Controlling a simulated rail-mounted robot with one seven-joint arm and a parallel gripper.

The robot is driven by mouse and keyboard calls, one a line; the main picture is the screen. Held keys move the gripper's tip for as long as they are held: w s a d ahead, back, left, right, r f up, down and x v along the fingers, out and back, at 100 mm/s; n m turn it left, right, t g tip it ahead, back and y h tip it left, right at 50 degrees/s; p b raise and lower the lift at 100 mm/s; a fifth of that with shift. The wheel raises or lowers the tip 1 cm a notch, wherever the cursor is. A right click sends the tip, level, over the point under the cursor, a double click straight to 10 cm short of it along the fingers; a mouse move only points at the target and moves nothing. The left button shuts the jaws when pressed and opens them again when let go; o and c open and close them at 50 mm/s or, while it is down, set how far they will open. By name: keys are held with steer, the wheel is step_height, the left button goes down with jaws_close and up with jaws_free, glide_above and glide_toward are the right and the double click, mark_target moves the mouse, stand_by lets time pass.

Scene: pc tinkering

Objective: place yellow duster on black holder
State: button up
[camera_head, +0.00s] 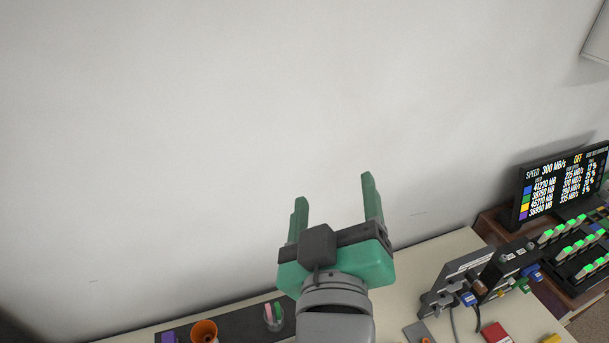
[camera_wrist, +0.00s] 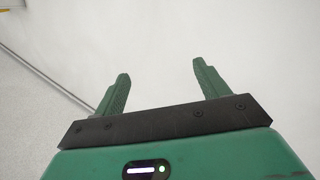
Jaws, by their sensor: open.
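My gripper (camera_head: 334,190) is green with a dark crossbar. It is raised in front of the bare wall, with its two fingers apart and nothing between them. The wrist view also shows the fingers of my gripper (camera_wrist: 161,70) spread and empty against the pale wall. I cannot make out a yellow duster in either view. A small yellow thing (camera_head: 552,339) is cut off at the bottom edge, too little of it showing to tell what it is. I cannot identify the black holder with certainty.
A dark mat (camera_head: 238,322) at the table's back carries an orange cup (camera_head: 204,331), a purple item (camera_head: 169,337) and a clear cup with pink and green sticks (camera_head: 273,315). Cabled hardware (camera_head: 468,282), a red block (camera_head: 495,333) and a display (camera_head: 563,181) stand right.

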steer(key=s+a+r+m+t, duration=0.1)
steer(key=s+r+m+t, duration=0.1)
steer(key=s+r, duration=0.3)
steer(key=s+a+r+m+t+y, duration=0.1)
steer(key=s+a+r+m+t, duration=0.1)
steer(key=r, duration=0.8)
steer(key=s+m+t, duration=0.1)
steer(key=s+t, duration=0.1)
steer(key=shift+s+a+r+m, duration=0.15)
steer(key=shift+s+a+m, duration=0.15)
steer(key=shift+s, duration=0.1)
